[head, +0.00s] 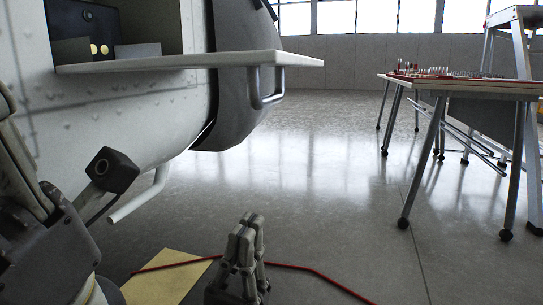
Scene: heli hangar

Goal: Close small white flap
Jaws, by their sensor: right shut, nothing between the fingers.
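The small white flap (190,61) sticks out level from the side of the white helicopter body (120,120). A handle (265,92) hangs under its outer end. The flap is open, and the compartment (110,30) behind it shows two round yellowish spots. My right gripper (250,224) is at the bottom middle, pointing up, shut and empty. It is well below the flap and apart from it. My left gripper (18,150) is at the left edge, partly cut off, below the flap; its fingertips do not show clearly enough to tell its opening.
A white tube step (140,198) juts out below the body. A wheeled table (470,86) with small items stands at the right, with a ladder (525,60) behind it. A red cable (320,272) and a yellow floor patch (165,280) lie near my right gripper. The middle floor is clear.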

